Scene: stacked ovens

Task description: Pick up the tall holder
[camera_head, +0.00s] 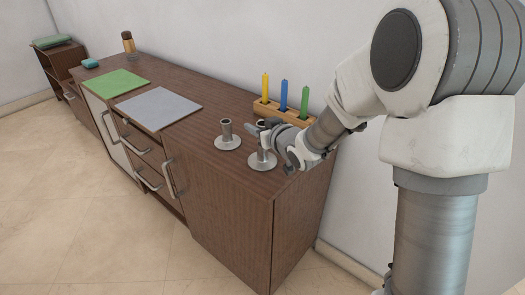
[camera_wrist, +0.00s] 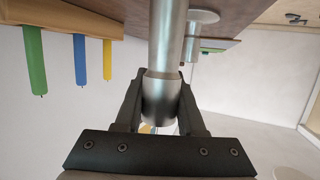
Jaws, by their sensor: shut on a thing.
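The tall holder (camera_head: 262,162) is a grey metal tube on a round flat base, near the front right of the brown cabinet's top. In the wrist view its tube (camera_wrist: 166,40) runs down between my fingers. My gripper (camera_wrist: 160,98) is shut on the tube near its open end, one finger on each side. In the head view my gripper (camera_head: 270,140) partly hides the tube. The holder looks upright, and its base seems to be at the cabinet top; I cannot tell whether there is a gap beneath it.
A shorter-looking metal holder (camera_head: 227,143) stands just left. Behind, a wooden block (camera_head: 272,109) holds yellow, blue and green candles close to my wrist. A grey mat (camera_head: 158,107) and a green mat (camera_head: 118,83) lie further left. The brown cabinet (camera_head: 225,205) ends at the right.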

